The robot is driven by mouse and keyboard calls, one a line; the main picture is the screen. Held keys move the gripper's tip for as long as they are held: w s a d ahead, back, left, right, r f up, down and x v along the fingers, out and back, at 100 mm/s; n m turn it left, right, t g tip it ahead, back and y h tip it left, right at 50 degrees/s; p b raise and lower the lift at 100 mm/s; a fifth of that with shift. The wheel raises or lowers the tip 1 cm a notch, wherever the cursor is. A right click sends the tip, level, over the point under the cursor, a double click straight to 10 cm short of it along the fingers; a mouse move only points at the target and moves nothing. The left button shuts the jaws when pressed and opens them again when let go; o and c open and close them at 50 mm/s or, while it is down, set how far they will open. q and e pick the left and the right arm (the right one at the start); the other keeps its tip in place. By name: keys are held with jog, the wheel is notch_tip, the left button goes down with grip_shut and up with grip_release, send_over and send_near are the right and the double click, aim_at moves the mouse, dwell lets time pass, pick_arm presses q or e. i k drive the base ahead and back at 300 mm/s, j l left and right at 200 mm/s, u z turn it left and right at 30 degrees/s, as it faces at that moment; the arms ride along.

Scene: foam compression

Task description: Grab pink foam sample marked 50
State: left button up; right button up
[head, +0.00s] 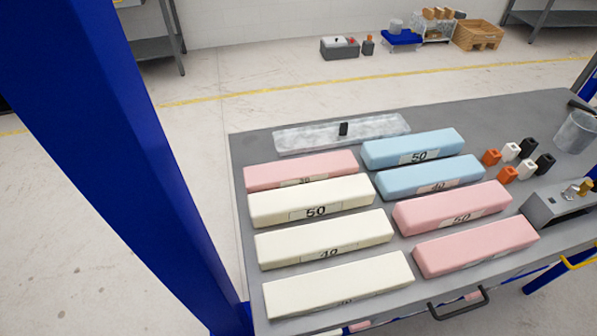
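The pink foam sample marked 50 (452,200) lies flat on the grey table (245,220), right of centre. Its label faces the front and reads 50. Another pink block (475,243) lies just in front of it, with no readable number. A third pink block (300,168) lies at the back left; its label is partly hidden and looks like 30. Neither of my grippers is in view.
Several cream blocks (325,238) fill the left column. Two blue blocks (412,146) lie behind the pink 50. A clear tray (300,137) is at the back. Small orange, white and black pieces (491,157), a grey device (556,205) and a bucket (576,133) stand right.

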aim_at(419, 215)
jog(key=l+u, duration=0.3)
jog(key=l, duration=0.2)
jog(key=l+u, duration=0.3)
jog(key=l, duration=0.2)
jog(key=l+u, duration=0.15)
jog(key=l, duration=0.45)
jog(key=z, duration=0.95)
